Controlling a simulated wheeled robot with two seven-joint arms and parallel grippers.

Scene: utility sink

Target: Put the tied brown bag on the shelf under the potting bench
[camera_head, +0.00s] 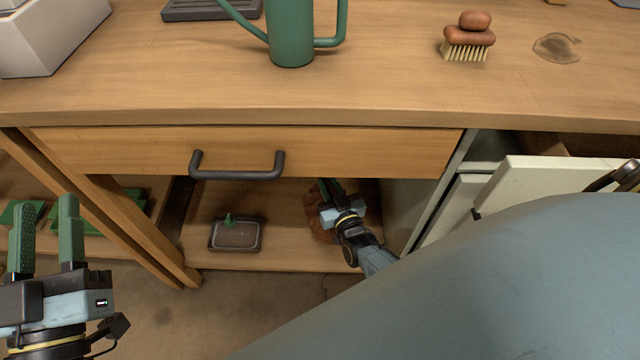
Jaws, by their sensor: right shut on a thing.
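The brown bag (318,222) is on or just above the shelf (285,258) under the potting bench (360,88), toward the shelf's right end. My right gripper (328,190) reaches in under the drawer and is shut on the bag. The gripper and wrist cover much of the bag, so its tie is hidden, and I cannot tell whether it rests on the shelf. My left gripper (45,235) is open and empty at the lower left, outside the bench leg, with its two green fingers pointing up.
A small dark tray (236,236) sits on the shelf left of the bag. The drawer (250,150) with a dark handle (237,174) hangs above. A pale drawer (545,195) stands open at right. A green watering can (291,35) and a brush (468,38) stand on the benchtop.

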